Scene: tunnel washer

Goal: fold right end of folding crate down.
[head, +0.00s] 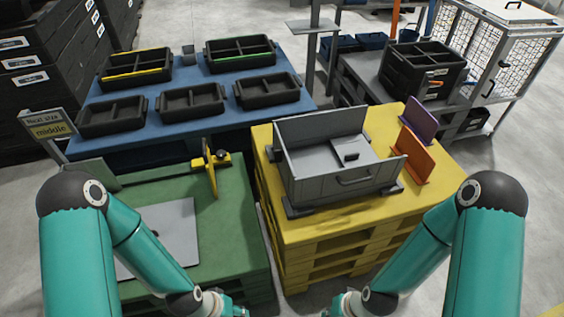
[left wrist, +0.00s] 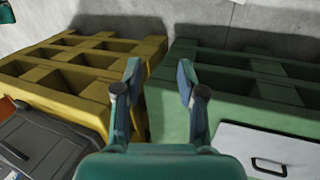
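The grey folding crate (head: 345,182) stands on the yellow pallet stack (head: 300,235). Its long back wall and its front wall with a handle are upright. A flat grey panel with a dark block (head: 345,155) shows inside; I cannot tell clearly which end it is. No raised right end shows clearly. In the left wrist view part of the crate (left wrist: 40,140) is at the lower left. My left gripper (left wrist: 160,85) is open and empty, low in front of the pallets and apart from the crate. My right gripper (head: 335,312) is cut off at the bottom edge, away from the crate.
Orange (head: 416,155) and purple (head: 420,121) panels stand right of the crate. A green table (head: 235,200) on the left holds a grey plate (head: 165,230) and a yellow upright part (head: 210,170). Dark trays fill a blue table (head: 150,93) behind. A gap separates the green and yellow stacks.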

